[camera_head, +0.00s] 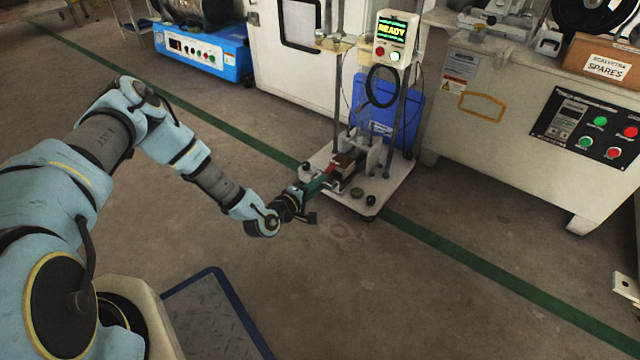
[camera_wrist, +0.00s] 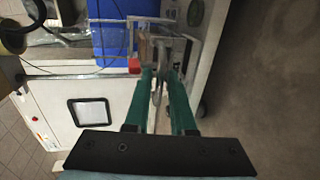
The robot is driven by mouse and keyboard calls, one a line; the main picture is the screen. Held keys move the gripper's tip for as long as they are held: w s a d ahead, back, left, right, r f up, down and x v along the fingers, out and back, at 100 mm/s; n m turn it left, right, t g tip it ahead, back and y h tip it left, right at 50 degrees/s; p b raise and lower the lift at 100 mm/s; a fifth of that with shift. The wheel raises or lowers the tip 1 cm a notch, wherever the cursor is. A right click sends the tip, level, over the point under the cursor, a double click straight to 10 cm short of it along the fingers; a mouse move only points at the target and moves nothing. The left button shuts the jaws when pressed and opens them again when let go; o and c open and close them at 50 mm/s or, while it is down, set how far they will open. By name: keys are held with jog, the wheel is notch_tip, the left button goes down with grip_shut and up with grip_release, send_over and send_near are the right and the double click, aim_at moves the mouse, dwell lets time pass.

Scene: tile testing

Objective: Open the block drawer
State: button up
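The small test machine (camera_head: 385,188) stands on a white base plate on the floor, with a lit READY display (camera_head: 392,29) above it. A brown block (camera_head: 344,160) sits low in its frame. The block drawer cannot be told apart clearly from the parts around it. My gripper (camera_head: 322,184) reaches in low at the machine's front left, by the block. In the wrist view its two green fingers (camera_wrist: 161,75) stand apart, with a narrow grey part between their tips. I cannot tell whether they touch it. A red piece (camera_wrist: 134,65) shows just left of the fingertips.
A blue bin (camera_head: 398,115) stands behind the machine. Two dark round knobs (camera_head: 370,200) are at the base plate's front edge. A white cabinet (camera_head: 475,130) with buttons stands to the right. The floor in front (camera_head: 420,290) is clear.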

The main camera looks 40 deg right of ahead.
jog(key=p+v, duration=0.3)
jog(key=v, duration=0.7)
jog(key=shift+a+p, duration=0.25)
jog(key=shift+p, duration=0.05)
jog(key=shift+r, duration=0.1)
